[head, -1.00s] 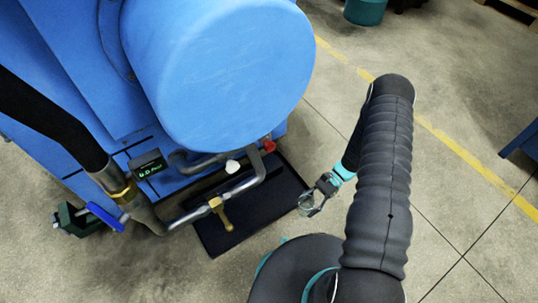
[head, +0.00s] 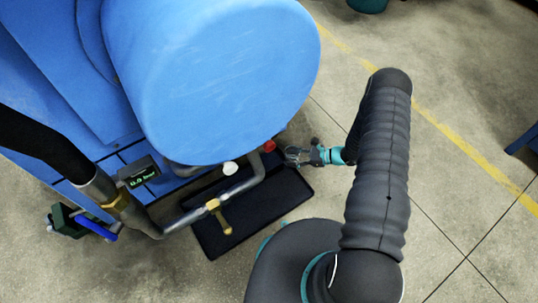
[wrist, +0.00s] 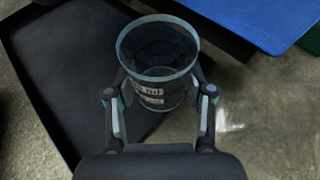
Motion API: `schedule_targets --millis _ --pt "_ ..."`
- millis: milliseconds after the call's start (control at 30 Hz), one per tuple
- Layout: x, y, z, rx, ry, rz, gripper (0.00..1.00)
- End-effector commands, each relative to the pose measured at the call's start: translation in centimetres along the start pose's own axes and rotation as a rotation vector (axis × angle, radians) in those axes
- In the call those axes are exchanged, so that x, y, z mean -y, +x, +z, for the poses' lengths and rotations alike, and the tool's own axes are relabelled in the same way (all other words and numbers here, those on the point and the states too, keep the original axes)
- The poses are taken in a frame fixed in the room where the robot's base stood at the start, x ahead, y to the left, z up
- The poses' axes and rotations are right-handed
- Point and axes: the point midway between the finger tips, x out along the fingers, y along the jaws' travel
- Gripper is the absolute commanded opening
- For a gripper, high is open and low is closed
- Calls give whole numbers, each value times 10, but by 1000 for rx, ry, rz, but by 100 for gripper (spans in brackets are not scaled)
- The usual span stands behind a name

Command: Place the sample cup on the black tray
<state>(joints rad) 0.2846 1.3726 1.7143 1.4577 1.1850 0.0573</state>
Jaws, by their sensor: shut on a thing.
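The sample cup (wrist: 158,82) is a clear, see-through cup with a pale label, held upright or nearly so in the wrist view. My gripper (wrist: 158,105) is shut around its sides. In the head view my gripper (head: 298,156) is at the right far corner of the black tray, with the cup small and hard to make out there. The black tray (head: 236,232) lies on the floor below the blue machine's pipes. In the wrist view the tray (wrist: 62,95) fills the left and passes behind the cup. The height of the cup above it is unclear.
The blue machine (head: 210,80) overhangs the tray's far side. A metal pipe (head: 190,217) with a brass valve (head: 222,215), a white knob (head: 230,168) and a red knob (head: 268,146) crosses above the tray. The tray's near right part is bare.

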Motion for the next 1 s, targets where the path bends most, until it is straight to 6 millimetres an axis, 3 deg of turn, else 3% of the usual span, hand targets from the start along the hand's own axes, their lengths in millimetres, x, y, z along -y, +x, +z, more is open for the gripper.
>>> schedule_targets --millis 100,267,567,767,833,1000 --pt "-1 26 11 0 -2 4 24" --pt "0 48 20 0 0 1 24" --pt "0 66 28 0 0 1 24" --pt "-1 96 40 1 -1 2 24" --pt "0 97 27 0 3 -2 24" --pt "0 98 24 0 0 -2 24"
